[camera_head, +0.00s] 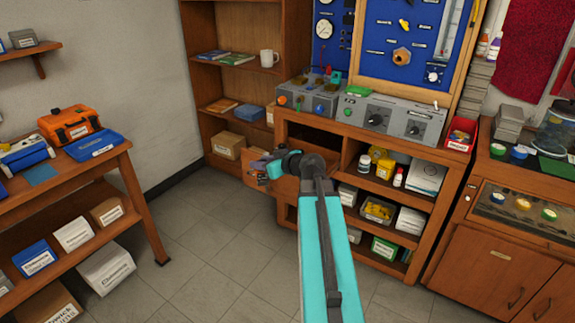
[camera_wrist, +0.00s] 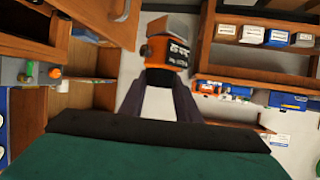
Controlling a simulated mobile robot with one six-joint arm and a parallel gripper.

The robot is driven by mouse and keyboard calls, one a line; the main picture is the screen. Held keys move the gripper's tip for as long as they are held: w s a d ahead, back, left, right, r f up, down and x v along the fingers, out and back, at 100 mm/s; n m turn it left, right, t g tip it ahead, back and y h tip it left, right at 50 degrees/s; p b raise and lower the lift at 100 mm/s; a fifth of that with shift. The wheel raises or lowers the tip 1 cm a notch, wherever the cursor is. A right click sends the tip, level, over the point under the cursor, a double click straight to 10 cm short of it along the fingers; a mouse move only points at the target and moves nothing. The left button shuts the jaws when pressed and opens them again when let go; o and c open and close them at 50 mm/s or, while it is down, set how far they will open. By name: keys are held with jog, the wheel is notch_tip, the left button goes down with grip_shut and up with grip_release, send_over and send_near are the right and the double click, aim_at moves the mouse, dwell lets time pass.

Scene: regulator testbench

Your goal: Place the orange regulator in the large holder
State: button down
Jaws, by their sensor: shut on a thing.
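My gripper (camera_wrist: 162,88) is shut on the orange regulator (camera_wrist: 155,50), an orange and black block with white markings and a grey upper part in the wrist view. In the head view my gripper (camera_head: 266,166) is in front of the left side of the wooden bench, below its top. The regulator is small and hard to make out there. A grey test unit (camera_head: 308,97) with an orange part, a blue part and small fittings stands on the bench top, above and right of my gripper. I cannot tell which part is the large holder.
A second grey unit (camera_head: 392,117) with dials and a red bin (camera_head: 460,134) stand further right on the bench. A drawer (camera_head: 288,186) appears pulled out close to my gripper. A side table (camera_head: 105,160) with an orange case (camera_head: 70,126) stands left. The floor between is clear.

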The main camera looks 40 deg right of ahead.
jog(key=w+a+r+b, duration=0.1)
jog(key=w+a+r, duration=0.1)
jog(key=a, duration=0.9)
jog(key=w+a+r+b, duration=0.2)
jog(key=w+a, duration=0.3)
jog(key=a, duration=0.6)
jog(key=w+a+r+m+h+b, duration=0.1)
jog(key=w+a+r, duration=0.1)
jog(key=a, duration=0.9)
jog(key=shift+w, duration=0.65)
jog(key=shift+s, duration=0.15)
